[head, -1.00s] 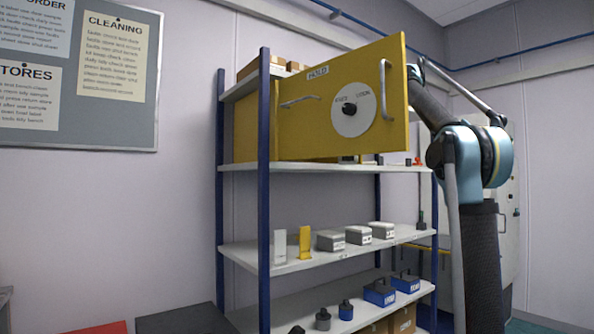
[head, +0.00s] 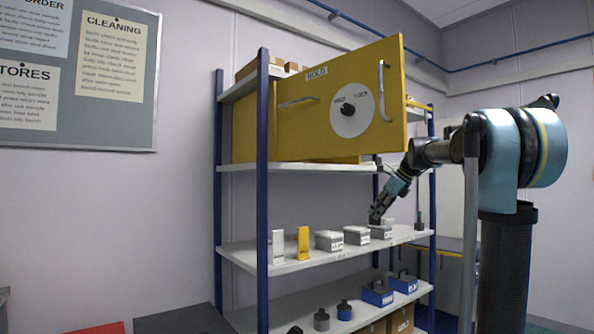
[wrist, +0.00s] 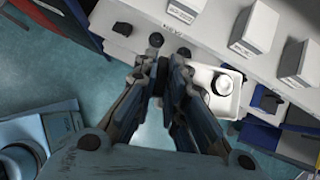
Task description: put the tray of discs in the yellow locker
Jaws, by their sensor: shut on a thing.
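The yellow locker (head: 256,128) stands on an upper shelf of the rack. Its door (head: 298,128), labelled HOLD and fitted with a dial and a bar handle, appears swung out towards me and hides the inside. My gripper (head: 376,217) is below the door, by the right end of the middle shelf. In the wrist view my gripper (wrist: 162,72) has its fingers close together, shut on the white tray (wrist: 203,74) at its near side. A round metallic disc (wrist: 222,84) shows on the tray. Part of the tray is hidden behind the fingers.
Several small grey-white boxes (head: 329,241), a yellow stand (head: 303,243) and a white stand (head: 278,246) are on the middle shelf. Blue boxes (head: 378,293) and dark weights (head: 321,319) are on the lower shelf. A blue upright (head: 263,200) edges the rack's front.

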